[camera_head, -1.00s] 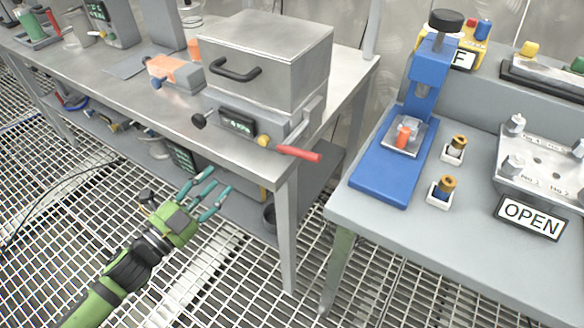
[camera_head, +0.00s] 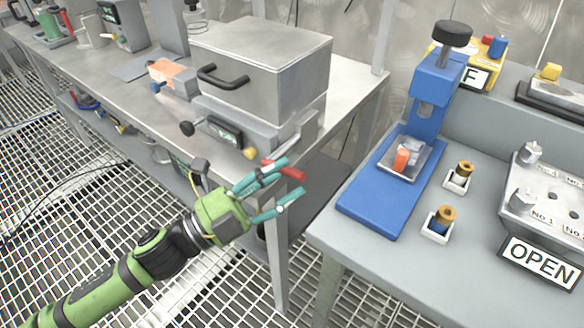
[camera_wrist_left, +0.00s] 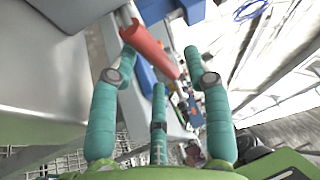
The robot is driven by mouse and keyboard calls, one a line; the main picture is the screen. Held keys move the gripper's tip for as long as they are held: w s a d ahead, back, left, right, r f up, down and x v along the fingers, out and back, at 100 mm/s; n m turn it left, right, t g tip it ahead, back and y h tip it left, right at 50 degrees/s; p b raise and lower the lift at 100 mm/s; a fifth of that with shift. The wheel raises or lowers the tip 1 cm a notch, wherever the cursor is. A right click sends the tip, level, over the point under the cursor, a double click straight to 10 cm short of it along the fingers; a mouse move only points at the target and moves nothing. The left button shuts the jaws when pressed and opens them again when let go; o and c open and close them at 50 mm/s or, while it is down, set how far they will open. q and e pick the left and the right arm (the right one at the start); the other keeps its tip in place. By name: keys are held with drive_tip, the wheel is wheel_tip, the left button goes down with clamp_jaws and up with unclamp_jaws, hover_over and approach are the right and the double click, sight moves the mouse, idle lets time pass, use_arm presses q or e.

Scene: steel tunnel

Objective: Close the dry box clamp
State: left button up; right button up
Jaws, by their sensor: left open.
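The dry box (camera_head: 265,65) is a steel box with a black front handle, standing on the steel bench. Its clamp has a metal arm at the right side and a red handle (camera_head: 292,174) sticking out past the bench's front corner. My left gripper (camera_head: 288,178) has teal fingers, spread open at the red handle and partly covering it. In the left wrist view, the red handle (camera_wrist_left: 149,47) lies between the spread fingertips, near the left one. I cannot tell whether any finger touches it. My right gripper is not in view.
The steel bench (camera_head: 345,95) carries an orange-topped device (camera_head: 170,75) left of the box. At right, a grey table (camera_head: 385,265) holds a blue press (camera_head: 378,205), small sockets and an OPEN sign (camera_head: 540,262). A gap separates the two tables.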

use_arm(q)
drive_tip(key=shift+x, duration=1.15)
clamp_jaws()
